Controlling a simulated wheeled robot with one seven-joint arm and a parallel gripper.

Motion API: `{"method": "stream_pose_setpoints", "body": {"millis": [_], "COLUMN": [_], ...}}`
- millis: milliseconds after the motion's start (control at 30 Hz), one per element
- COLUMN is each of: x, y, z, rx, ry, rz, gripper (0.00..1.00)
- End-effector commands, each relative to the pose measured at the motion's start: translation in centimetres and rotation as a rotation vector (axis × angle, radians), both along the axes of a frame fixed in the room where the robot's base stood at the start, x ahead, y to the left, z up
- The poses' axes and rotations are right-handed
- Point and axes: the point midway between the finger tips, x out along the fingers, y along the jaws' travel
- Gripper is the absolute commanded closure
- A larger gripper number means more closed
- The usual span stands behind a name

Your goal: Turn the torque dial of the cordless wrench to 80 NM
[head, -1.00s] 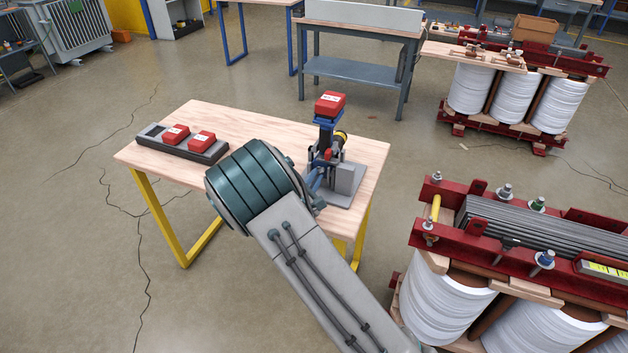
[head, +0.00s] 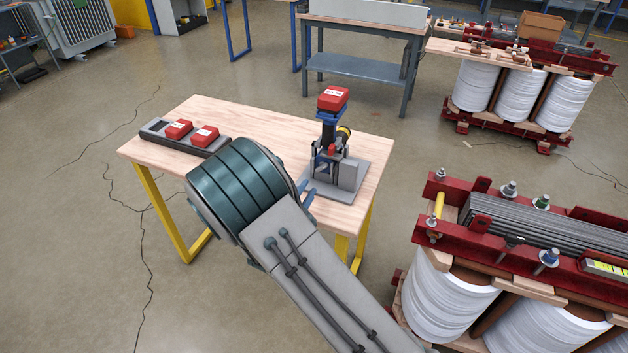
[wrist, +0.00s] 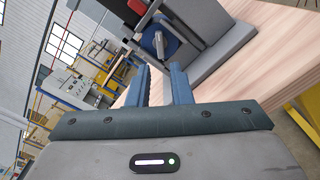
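The cordless wrench (head: 327,137) stands in a grey holder (head: 348,178) on the right side of the wooden table, with a red battery (head: 333,99) on top. The dial and its numbers cannot be read. In the wrist view, part of the grey holder (wrist: 222,48) and a blue and black part of the wrench (wrist: 160,42) lie beyond the fingers. My gripper (wrist: 160,84) is open, its two blue fingers apart with nothing between them. In the head view its fingers (head: 305,192) show just left of the holder, apart from the wrench.
A dark charger tray (head: 150,131) with two red batteries (head: 191,131) lies at the table's left end. The table (head: 215,108) has free room at its middle and back. A large transformer core with white coils (head: 452,297) stands at the right, near my arm.

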Motion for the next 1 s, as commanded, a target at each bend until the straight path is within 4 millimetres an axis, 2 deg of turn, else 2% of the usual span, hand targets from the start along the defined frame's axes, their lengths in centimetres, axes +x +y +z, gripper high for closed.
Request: {"method": "stream_pose_setpoints", "body": {"millis": [100,333,500,1000], "x": [-2.5,-5.5,-6.1,-5.9], "y": [1.0,2.0,2.2,1.7], "z": [-0.1,0.0,0.0,0.3], "rx": [0.001,0.000,0.000,0.006], "ry": [0.001,-0.001,0.000,0.001], "rz": [0.003,0.001,0.000,-0.018], "gripper": [0.81,0.81,0.81,0.81]}}
